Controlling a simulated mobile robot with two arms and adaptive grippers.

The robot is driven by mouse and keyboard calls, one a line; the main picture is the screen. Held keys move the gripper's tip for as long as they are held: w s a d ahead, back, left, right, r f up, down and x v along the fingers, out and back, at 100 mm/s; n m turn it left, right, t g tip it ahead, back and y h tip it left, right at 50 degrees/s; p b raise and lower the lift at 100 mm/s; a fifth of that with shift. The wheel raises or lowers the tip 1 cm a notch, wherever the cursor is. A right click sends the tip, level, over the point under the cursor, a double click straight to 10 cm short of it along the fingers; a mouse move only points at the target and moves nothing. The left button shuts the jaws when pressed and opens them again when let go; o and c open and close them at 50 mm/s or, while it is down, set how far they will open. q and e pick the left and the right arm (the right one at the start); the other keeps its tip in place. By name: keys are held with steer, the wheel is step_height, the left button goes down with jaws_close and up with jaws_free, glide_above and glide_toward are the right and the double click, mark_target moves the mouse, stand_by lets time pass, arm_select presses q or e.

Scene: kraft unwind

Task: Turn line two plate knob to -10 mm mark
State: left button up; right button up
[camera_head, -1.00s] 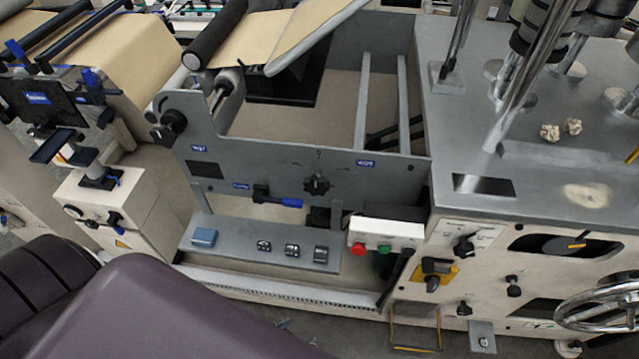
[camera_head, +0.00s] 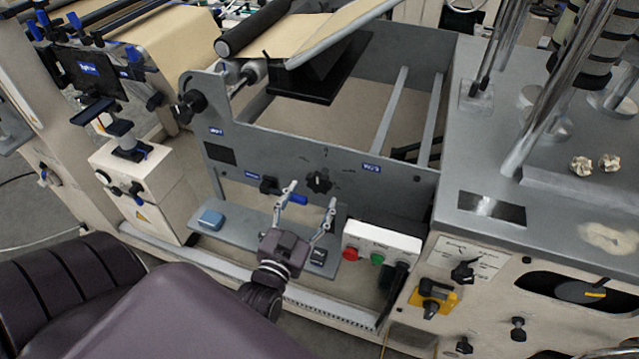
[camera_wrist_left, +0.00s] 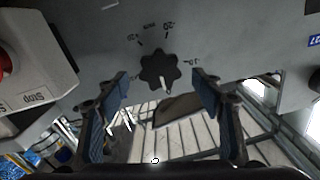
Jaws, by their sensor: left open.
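The plate knob (camera_head: 319,181) is a black lobed knob on the grey side plate (camera_head: 290,165) of the unwind frame. In the left wrist view the knob (camera_wrist_left: 160,70) has a white pointer line aimed toward the bottom of that picture. Marks around it show upside down, with "20" labels and a "mm" label; the others are hard to read. My left gripper (camera_head: 312,209) is open and empty, in front of the plate and below the knob. In the left wrist view its fingers (camera_wrist_left: 161,95) stand on either side of the knob, apart from it. My right gripper is not in view.
A white button box (camera_head: 382,240) with red and green buttons is at the right. A shelf (camera_head: 240,232) with a blue box (camera_head: 211,219) lies below.

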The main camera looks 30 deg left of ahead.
mark_target(318, 186)
arm_select(q)
steer(key=shift+p+x, duration=0.35)
steer(key=shift+x, duration=2.3)
steer(key=shift+c, duration=0.5)
steer(key=c, duration=1.1)
